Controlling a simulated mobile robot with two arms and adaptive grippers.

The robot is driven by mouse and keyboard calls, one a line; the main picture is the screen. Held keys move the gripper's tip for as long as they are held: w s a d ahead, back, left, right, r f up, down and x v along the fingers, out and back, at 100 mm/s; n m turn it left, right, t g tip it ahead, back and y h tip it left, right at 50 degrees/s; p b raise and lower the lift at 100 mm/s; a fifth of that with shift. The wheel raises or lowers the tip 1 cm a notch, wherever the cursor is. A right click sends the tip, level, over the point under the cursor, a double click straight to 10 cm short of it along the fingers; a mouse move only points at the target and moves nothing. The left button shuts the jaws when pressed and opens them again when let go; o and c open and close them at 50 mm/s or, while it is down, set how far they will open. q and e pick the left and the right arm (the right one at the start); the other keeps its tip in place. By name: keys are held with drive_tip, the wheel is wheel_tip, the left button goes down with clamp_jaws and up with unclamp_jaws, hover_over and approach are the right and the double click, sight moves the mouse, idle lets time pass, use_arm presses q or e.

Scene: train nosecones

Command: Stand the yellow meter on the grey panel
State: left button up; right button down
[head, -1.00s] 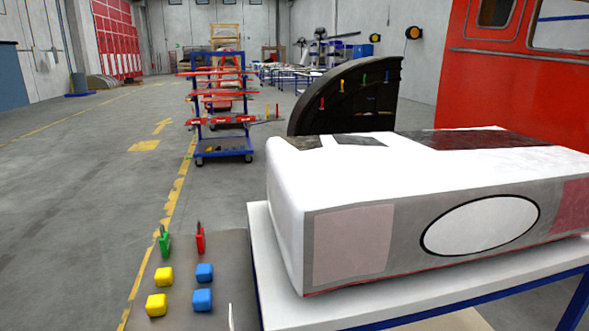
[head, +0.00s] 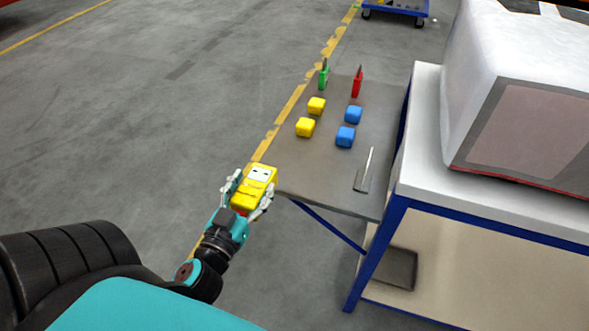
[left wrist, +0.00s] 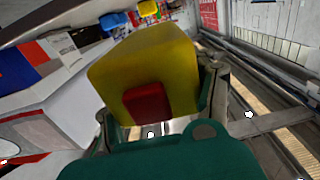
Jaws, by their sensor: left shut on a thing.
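The yellow meter (head: 256,185) has a white face with dark marks and is held in my left gripper (head: 250,191). The gripper is shut on it, with a finger on each side. The left wrist view shows the meter (left wrist: 150,65) large and close, with a red patch on its near side. The grey panel (head: 325,190) is a flat grey top beside the white table. The gripper and meter are at its near left corner in the head view; their height above it is hard to tell. My right gripper is not in view.
On the panel are yellow blocks (head: 305,127), blue blocks (head: 345,137), a green tool (head: 323,77), a red tool (head: 356,84) and a thin-bladed tool (head: 364,178). The panel's front and middle left are bare. A white table (head: 420,150) with a large white nosecone (head: 520,90) stands right.

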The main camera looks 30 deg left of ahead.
use_arm(q)
drive_tip(key=d+p+x, duration=0.1)
drive_tip(key=x, duration=0.3)
drive_tip(key=d+p+x, duration=0.1)
drive_tip(key=x, duration=0.3)
drive_tip(key=d+f+p+x, duration=0.1)
drive_tip(key=x, duration=0.4)
drive_tip(key=shift+w+p, duration=0.35)
drive_tip(key=shift+w, duration=1.15)
drive_tip(key=f, duration=0.1)
drive_tip(key=f+b, duration=0.1)
drive_tip(key=f, duration=0.1)
drive_tip(key=shift+w, duration=0.25)
drive_tip(key=shift+f+b, duration=0.2)
drive_tip(key=shift+b, duration=0.1)
drive_tip(key=shift+f, duration=0.1)
